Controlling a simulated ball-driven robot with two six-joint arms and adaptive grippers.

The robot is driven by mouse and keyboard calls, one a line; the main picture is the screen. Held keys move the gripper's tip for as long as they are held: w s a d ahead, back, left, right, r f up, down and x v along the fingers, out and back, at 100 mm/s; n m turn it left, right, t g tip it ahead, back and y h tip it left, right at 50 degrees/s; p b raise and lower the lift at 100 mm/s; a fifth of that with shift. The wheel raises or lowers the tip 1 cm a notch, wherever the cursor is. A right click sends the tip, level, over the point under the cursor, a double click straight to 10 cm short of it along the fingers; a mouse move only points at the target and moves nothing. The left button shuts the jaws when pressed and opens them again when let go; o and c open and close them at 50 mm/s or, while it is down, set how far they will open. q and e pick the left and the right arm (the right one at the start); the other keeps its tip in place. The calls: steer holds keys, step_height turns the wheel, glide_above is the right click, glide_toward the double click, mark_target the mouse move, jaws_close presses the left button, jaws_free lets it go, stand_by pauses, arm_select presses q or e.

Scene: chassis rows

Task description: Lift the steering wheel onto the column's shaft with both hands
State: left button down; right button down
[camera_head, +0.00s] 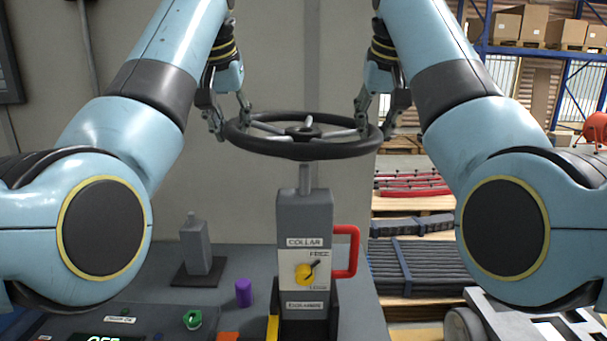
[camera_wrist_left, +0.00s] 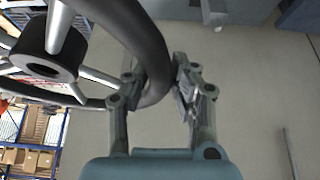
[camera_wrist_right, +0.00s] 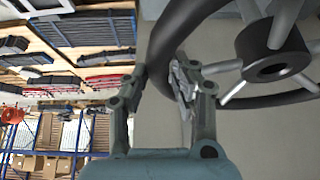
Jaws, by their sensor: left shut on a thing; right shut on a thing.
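The black steering wheel (camera_head: 304,148) with silver spokes is held roughly level above the grey column (camera_head: 303,225). The column's thin shaft (camera_head: 305,179) stands upright under the wheel's hub, and its top is hidden behind the front rim. My left gripper (camera_head: 232,122) is shut on the left side of the rim; the rim passes between its fingers in the left wrist view (camera_wrist_left: 158,85). My right gripper (camera_head: 374,118) is shut on the right side of the rim, also seen in the right wrist view (camera_wrist_right: 160,80). The hub's open bore shows in both wrist views.
The column carries a red handle (camera_head: 347,251) and a yellow collar knob (camera_head: 304,273). Pallets with dark bars (camera_head: 411,264) stand at right.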

arm_select(q)
steer(key=shift+s, duration=0.15)
arm_select(e)
steer(key=shift+s+d, duration=0.1)
steer(key=shift+d, duration=0.6)
arm_select(q)
steer(key=shift+a, duration=0.2)
arm_select(e)
steer(key=shift+a, duration=0.15)
arm_select(q)
steer(key=shift+d+f, duration=0.15)
steer(key=shift+f, duration=0.05)
arm_select(e)
steer(key=shift+f, duration=0.2)
arm_select(q)
steer(key=shift+f, duration=0.35)
arm_select(e)
steer(key=shift+f, duration=0.35)
arm_select(q)
steer(key=shift+f, duration=0.1)
